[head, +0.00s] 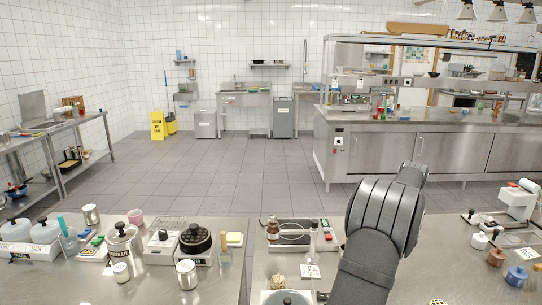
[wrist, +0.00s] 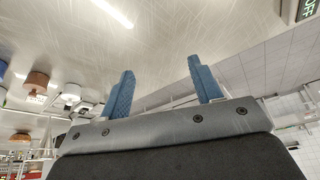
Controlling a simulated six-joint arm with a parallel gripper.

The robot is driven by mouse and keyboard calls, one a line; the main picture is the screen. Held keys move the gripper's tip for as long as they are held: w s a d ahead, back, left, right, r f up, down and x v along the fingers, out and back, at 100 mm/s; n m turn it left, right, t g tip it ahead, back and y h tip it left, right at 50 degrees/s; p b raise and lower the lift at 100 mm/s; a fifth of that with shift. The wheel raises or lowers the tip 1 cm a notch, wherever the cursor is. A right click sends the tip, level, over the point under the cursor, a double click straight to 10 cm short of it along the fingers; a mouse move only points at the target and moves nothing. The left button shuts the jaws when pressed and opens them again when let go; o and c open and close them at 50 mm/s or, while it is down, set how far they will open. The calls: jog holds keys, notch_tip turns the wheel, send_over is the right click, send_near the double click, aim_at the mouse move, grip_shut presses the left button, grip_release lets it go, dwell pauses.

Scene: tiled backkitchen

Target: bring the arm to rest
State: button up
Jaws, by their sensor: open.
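My arm (head: 385,220) rises from the front bench in the head view, its dark rounded links in front of the gap between the middle and right benches. My gripper is hidden behind or beyond these links in the head view. In the wrist view my gripper (wrist: 159,66) shows two blue fingers standing well apart. Nothing is between them. No held object is visible.
The left bench holds a hot plate (head: 196,238) and several jars. A balance (head: 290,233) and flask stand left of my arm. Small brown (head: 496,257) and blue (head: 516,276) pots stand on the right bench. The tiled floor (head: 220,175) beyond is clear.

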jog(key=w+a+n, duration=0.1)
jog(key=w+a, duration=0.4)
jog(key=a, duration=0.4)
jog(key=shift+w+n+y, duration=0.2)
jog(key=shift+n+y, duration=0.1)
jog(key=shift+o, duration=0.2)
jog(key=o, duration=0.9)
jog(key=w+a+r+n+y, duration=0.1)
jog(key=a+r, duration=0.1)
jog(key=a, duration=1.8)
jog(key=a+r+n+y, duration=0.1)
jog(key=a+r+y, duration=0.15)
jog(key=a, duration=1.65)
jog(key=s+a+r+g+y, duration=0.1)
jog(key=s+a, duration=0.6)
jog(key=a, duration=0.4)
jog(key=s+a+r+n, duration=0.1)
jog(key=s+a+r, duration=0.1)
jog(key=s+a, duration=0.8)
jog(key=s+a+r+g+y, duration=0.1)
jog(key=s+a, duration=0.4)
jog(key=a, duration=0.8)
jog(key=x, duration=1)
jog(key=shift+w+d, duration=0.1)
